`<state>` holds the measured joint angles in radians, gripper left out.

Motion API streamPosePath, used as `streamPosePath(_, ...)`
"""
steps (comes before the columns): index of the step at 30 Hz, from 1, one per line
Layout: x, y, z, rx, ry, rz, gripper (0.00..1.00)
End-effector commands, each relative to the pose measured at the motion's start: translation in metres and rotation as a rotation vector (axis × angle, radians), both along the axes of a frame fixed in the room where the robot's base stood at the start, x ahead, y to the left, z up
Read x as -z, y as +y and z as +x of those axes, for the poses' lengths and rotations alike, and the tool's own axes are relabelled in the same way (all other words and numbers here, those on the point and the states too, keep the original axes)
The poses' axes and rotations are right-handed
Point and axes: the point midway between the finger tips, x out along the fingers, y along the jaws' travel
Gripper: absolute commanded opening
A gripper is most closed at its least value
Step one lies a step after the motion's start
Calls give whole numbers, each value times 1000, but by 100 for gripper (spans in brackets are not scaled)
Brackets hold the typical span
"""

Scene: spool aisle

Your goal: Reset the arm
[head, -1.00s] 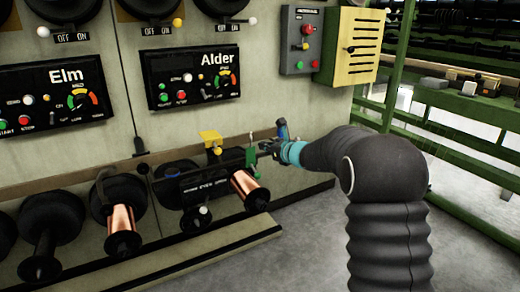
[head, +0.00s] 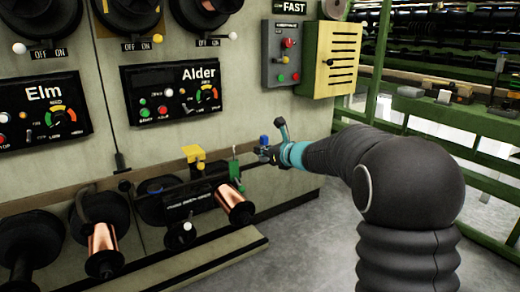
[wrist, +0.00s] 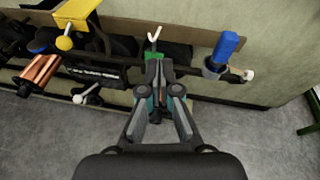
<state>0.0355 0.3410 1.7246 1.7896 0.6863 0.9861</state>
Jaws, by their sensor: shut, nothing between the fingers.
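My gripper (head: 268,153) is at the end of my arm, at the right end of the lower spool station. In the wrist view my gripper (wrist: 159,88) has its fingertips together, with nothing seen between them. A green piece with a pale forked tip (wrist: 154,52) is just beyond the fingertips; I cannot tell whether they touch. A blue-handled item (wrist: 226,48) sits in a grey holder to the right of the fingers. My arm reaches in from the right in the head view.
The Alder panel (head: 172,88) and Elm panel (head: 40,112) are on the wall. Copper spools (head: 234,204) and a yellow block (head: 193,153) are left of the gripper. A yellow cabinet (head: 330,60) and green railing (head: 450,120) stand right. Grey floor (head: 310,235) is clear below.

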Motion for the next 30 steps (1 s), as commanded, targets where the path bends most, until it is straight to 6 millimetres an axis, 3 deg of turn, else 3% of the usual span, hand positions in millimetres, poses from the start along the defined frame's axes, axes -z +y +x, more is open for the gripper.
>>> streamPosePath(5, 2, 3, -2, -45, -61, -90, 0)
streamPosePath(11, 61, 14, -44, -293, -137, -438, 0)
streamPosePath(15, 87, 15, -99, -522, -215, -696, 0)
streamPosePath(20, 102, 5, -175, -814, -328, -987, 0)
streamPosePath(24, 108, -13, -244, -1065, -426, -1215, 0)
streamPosePath(30, 110, -47, -325, -1362, -526, -1480, 0)
